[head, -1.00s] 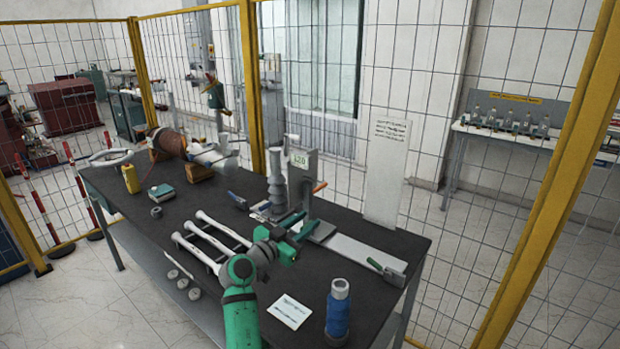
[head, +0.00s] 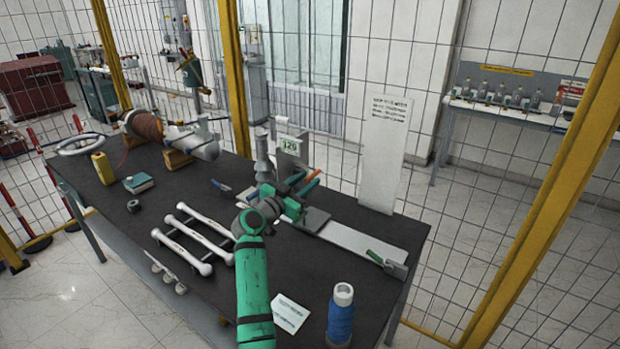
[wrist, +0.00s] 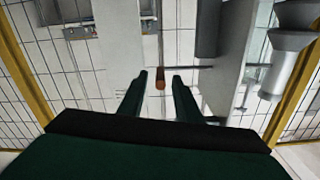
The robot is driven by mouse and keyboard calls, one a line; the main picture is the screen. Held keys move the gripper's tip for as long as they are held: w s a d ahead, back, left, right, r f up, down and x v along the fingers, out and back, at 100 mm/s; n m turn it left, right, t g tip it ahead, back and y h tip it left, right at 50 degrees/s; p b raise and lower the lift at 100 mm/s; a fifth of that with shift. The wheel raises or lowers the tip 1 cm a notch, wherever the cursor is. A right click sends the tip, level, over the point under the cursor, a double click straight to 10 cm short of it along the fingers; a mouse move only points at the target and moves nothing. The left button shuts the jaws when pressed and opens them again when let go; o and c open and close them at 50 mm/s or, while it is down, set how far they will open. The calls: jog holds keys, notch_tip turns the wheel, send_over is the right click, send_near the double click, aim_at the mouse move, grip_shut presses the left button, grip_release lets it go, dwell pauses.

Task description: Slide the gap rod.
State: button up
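The gap rod shows as an orange handle (head: 312,181) beside the stand with the "120" display (head: 290,146). In the wrist view its orange end (wrist: 160,80) points toward me, centred in the space between my fingertips. My gripper (head: 301,188) is open, with its two green fingers apart. In the wrist view the fingertips (wrist: 160,76) lie on either side of the handle, with a gap on each side; I cannot tell how deep between them it sits. The rest of the rod is mostly hidden.
A grey ribbed column (head: 262,165) stands left of the display stand. A white upright panel (head: 383,155) and a flat grey strip (head: 350,240) lie to the right.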

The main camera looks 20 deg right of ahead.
jog(key=shift+x, duration=1.35)
jog(key=shift+a, duration=0.15)
jog(key=shift+s, duration=0.1)
jog(key=shift+c, duration=0.3)
grip_shut()
jog(key=shift+s, duration=0.1)
